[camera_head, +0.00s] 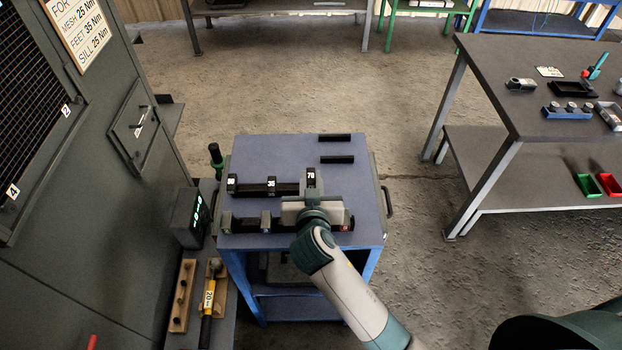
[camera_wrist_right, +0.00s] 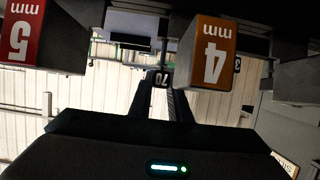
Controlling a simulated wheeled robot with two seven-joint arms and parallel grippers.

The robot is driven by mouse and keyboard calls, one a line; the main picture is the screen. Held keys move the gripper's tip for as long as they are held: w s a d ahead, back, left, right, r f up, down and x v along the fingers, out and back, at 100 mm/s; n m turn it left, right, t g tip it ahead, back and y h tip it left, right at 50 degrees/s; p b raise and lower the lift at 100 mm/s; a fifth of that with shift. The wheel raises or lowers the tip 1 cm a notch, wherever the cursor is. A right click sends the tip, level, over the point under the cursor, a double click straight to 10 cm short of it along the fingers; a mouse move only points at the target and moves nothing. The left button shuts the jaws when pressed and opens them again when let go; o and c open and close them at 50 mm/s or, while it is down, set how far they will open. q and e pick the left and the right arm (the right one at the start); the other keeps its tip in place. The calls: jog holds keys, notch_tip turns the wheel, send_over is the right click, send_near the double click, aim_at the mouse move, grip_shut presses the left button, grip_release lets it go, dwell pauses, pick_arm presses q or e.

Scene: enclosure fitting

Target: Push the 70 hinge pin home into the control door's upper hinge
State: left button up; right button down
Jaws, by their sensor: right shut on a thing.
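The 70 hinge pin, with its black "70" tag (camera_head: 311,174), is in my right gripper (camera_head: 312,190) above the blue cart. In the right wrist view the "70" tag (camera_wrist_right: 160,80) sits between the two dark fingers (camera_wrist_right: 160,102), which are shut on it. Most of the pin itself is hidden. A small door, which looks like the control door (camera_head: 126,128), is on the dark green enclosure at the left, well apart from the gripper. Its upper hinge is too small to make out. My left gripper is not in view.
The blue cart (camera_head: 262,152) carries a tagged rack (camera_head: 262,189) and two black bars (camera_head: 335,137). Red "5 mm" (camera_wrist_right: 22,30) and orange "4 mm" (camera_wrist_right: 212,55) blocks show in the wrist view. A grey table (camera_head: 500,75) stands right. Floor between is clear.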

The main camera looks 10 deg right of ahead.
jog(key=shift+r, duration=0.55)
jog(key=r, duration=0.1)
jog(key=d+r+b, duration=0.1)
jog(key=r, duration=0.1)
jog(key=shift+s+r+b, duration=0.1)
jog(key=shift+r+b, duration=0.05)
jog(key=shift+b, duration=0.15)
jog(key=s+d+r+b, duration=0.2)
jog(key=d+r, duration=0.4)
jog(key=d, duration=0.4)
jog(key=shift+s+d+r, duration=0.2)
jog(key=shift+r, duration=0.1)
jog(key=shift+f, duration=0.1)
jog(key=a+y+b, duration=0.1)
jog(key=a+f+n+b, duration=0.1)
jog(key=a+n+y+b, duration=0.1)
jog(key=shift+s+a+f+y, duration=0.15)
jog(key=shift+s+f+y, duration=0.05)
jog(key=shift+f+y, duration=0.1)
